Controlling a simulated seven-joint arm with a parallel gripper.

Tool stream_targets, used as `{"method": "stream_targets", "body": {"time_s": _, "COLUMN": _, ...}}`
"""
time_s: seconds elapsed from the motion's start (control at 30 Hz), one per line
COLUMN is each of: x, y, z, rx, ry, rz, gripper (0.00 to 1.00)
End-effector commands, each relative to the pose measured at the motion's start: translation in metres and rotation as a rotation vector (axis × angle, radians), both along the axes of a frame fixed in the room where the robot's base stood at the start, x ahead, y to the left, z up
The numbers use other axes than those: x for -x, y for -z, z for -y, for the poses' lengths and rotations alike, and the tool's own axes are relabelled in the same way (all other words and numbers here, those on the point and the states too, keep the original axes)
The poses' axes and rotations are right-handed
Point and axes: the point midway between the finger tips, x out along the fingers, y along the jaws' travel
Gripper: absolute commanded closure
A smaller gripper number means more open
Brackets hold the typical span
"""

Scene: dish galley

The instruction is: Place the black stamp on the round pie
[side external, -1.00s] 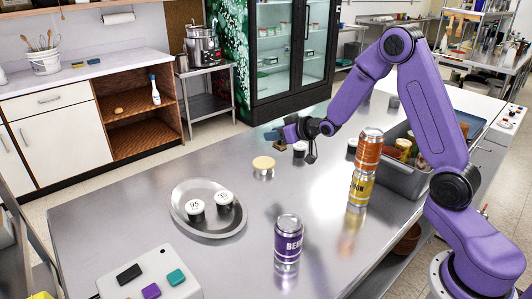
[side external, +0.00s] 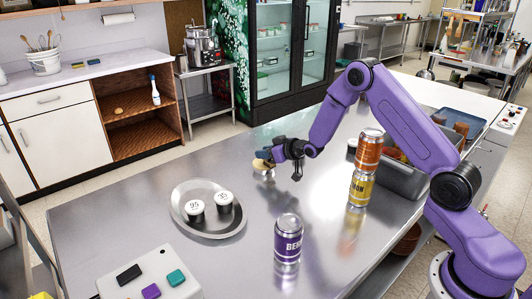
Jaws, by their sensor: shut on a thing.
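The round pie (side external: 259,166) is a small tan disc on a short shiny base near the middle of the metal table in the side external view. My gripper (side external: 277,160) is low over the pie's right side and partly covers it. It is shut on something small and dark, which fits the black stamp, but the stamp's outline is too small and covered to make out. I cannot tell whether the held thing touches the pie.
A round metal tray (side external: 211,233) holds two black, white-topped pieces. A purple can (side external: 288,238) stands in front. An orange can (side external: 369,147) sits on a yellow can (side external: 360,188) at right, beside a grey bin (side external: 402,180).

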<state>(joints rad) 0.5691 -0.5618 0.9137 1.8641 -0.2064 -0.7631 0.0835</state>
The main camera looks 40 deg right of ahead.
Motion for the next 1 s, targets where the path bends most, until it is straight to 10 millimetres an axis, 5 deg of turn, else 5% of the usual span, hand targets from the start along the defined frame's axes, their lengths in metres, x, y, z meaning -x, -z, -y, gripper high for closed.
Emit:
{"method": "stream_targets", "body": {"time_s": 0.3, "x": 0.0, "y": 0.003, "z": 0.0, "rx": 0.0, "ry": -0.001, "rz": 0.0, "gripper": 0.99}}
{"method": "stream_targets", "body": {"time_s": 0.33, "x": 0.0, "y": 0.003, "z": 0.0, "rx": 0.0, "ry": -0.001, "rz": 0.0, "gripper": 0.61}}
{"method": "stream_targets", "body": {"time_s": 0.4, "x": 0.0, "y": 0.002, "z": 0.0, "rx": 0.0, "ry": -0.001, "rz": 0.0, "gripper": 0.45}}
{"method": "stream_targets", "body": {"time_s": 0.77, "x": 0.0, "y": -0.002, "z": 0.0, "rx": 0.0, "ry": 0.0, "rz": 0.001, "gripper": 0.45}}
{"method": "stream_targets", "body": {"time_s": 1.0, "x": 0.024, "y": -0.013, "z": 0.003, "rx": -0.001, "ry": 0.0, "rz": -0.001, "gripper": 0.45}}
